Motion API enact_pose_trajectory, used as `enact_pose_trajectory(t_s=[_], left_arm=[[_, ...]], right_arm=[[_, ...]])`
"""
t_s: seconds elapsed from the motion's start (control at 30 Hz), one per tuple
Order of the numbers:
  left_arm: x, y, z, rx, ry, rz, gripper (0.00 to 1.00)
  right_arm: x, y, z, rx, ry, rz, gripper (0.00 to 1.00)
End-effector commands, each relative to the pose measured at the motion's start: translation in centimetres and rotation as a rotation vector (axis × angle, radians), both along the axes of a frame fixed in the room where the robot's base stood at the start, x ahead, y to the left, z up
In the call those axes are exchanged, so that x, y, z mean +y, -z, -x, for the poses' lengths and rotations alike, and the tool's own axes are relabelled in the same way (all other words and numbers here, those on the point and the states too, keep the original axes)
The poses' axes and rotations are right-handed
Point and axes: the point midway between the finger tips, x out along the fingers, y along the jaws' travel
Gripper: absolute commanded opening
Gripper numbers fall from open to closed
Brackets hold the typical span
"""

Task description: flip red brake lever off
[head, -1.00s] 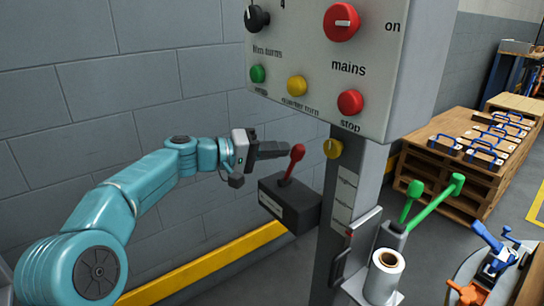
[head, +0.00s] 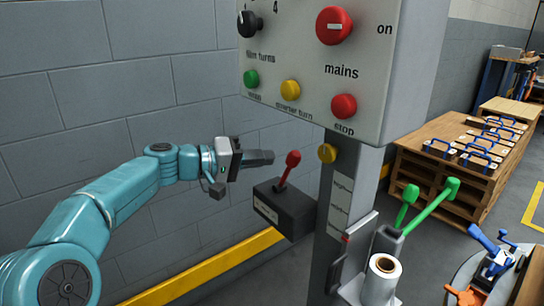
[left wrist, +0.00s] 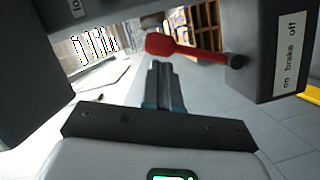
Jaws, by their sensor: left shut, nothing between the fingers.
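The red brake lever (head: 288,169) stands up from a dark box on the post, its round knob tilted to the right in the head view. In the left wrist view the red lever (left wrist: 190,50) lies across the picture, knob to the left, pivot at the dark box. A label (left wrist: 290,50) on the box reads "on brake off". My left gripper (head: 271,157) is shut and empty, just left of the knob, with a small gap in the head view. In the left wrist view its fingertips (left wrist: 160,66) are just below the lever. My right gripper is not in view.
The dark brake box (head: 284,210) is fixed to the grey post (head: 335,225). A control panel (head: 358,50) with knobs and buttons hangs above. Green levers (head: 430,205) and a white roll (head: 382,278) are right of the post. A block wall (head: 90,110) stands behind my arm.

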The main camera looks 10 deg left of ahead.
Motion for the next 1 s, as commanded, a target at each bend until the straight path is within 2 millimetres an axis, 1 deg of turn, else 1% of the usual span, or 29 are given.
enact_pose_trajectory(t_s=[0.03, 0.2, 0.4, 0.5, 0.6, 0.7, 1.0], left_arm=[[1.2, -0.4, 0.7, 0.0, -0.005, 0.001, 0.0], [4.7, -1.0, 3.2, -0.003, -0.009, 0.0, 0.0], [8.4, -1.6, 5.8, -0.003, -0.009, 0.0, 0.0], [9.7, -1.7, 6.7, -0.003, -0.009, 0.0, 0.0], [10.6, -1.8, 7.3, -0.003, -0.008, 0.001, 0.0], [11.0, -1.9, 7.7, -0.003, -0.006, 0.001, 0.0], [11.1, -1.8, 7.8, -0.003, -0.005, 0.001, 0.0]], right_arm=[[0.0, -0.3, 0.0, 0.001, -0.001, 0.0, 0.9], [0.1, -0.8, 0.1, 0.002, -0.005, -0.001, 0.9], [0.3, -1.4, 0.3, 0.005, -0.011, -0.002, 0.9], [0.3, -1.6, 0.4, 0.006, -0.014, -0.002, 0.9], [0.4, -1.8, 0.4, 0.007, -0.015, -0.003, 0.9], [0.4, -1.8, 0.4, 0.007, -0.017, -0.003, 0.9], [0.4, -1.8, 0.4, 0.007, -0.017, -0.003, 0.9]])
